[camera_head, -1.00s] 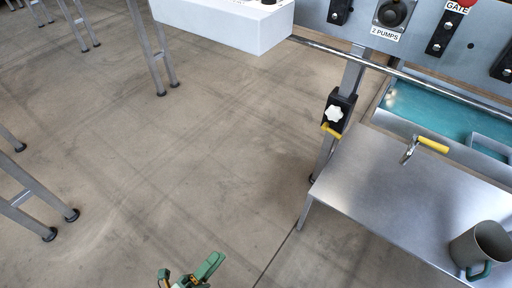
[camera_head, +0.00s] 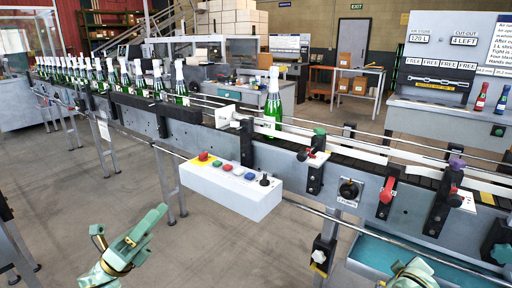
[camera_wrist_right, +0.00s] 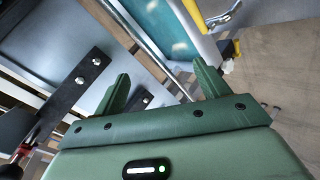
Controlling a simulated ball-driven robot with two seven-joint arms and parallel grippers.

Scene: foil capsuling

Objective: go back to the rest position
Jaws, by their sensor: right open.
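My left gripper (camera_head: 150,226), pale green with brass-coloured parts, is at the lower left of the head view, over open floor and in front of the conveyor. Its jaw gap cannot be made out. My right gripper (camera_wrist_right: 161,72) is open in the right wrist view, its two dark green fingers apart with nothing between them. In the head view only a green part of the right arm (camera_head: 413,272) shows at the bottom edge, near the teal tray (camera_head: 385,258).
A conveyor (camera_head: 225,145) crosses the view, with a row of green bottles at left and one bottle (camera_head: 273,98) near the middle. A white button box (camera_head: 232,190) juts out from its front. A grey panel machine (camera_head: 440,112) stands at right.

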